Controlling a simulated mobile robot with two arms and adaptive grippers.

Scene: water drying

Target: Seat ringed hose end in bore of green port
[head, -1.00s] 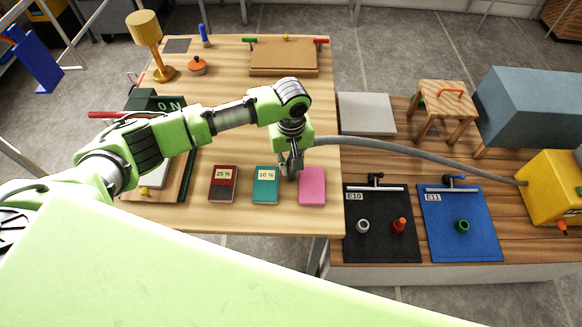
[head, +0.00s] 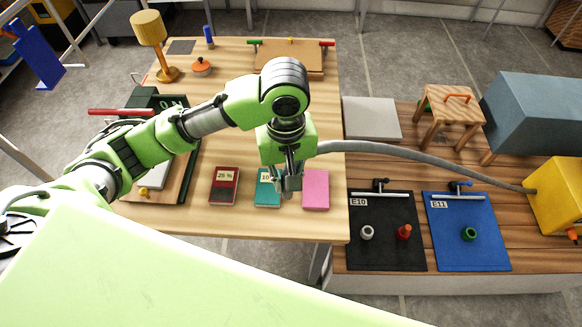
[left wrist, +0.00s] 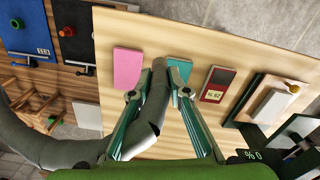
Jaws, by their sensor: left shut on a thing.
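The grey hose (head: 420,157) runs from the yellow machine (head: 556,190) in an arc to my left gripper (head: 286,188). My left gripper is shut on the hose near its end, above the table between the teal and pink pads. In the left wrist view the hose (left wrist: 146,118) passes between the fingers (left wrist: 160,82). I cannot make out a ring on its end. The green port (head: 469,234) stands on the blue mat E11 (head: 450,256), far right of the gripper; it also shows in the left wrist view (left wrist: 17,23). My right gripper is not in view.
A black mat E10 (head: 370,260) beside the blue one carries a grey port (head: 367,232) and a red-orange port (head: 404,232). A pink pad (head: 316,190), teal pad (head: 265,196) and red pad (head: 224,186) lie under or near the gripper. A stool (head: 450,110) stands behind.

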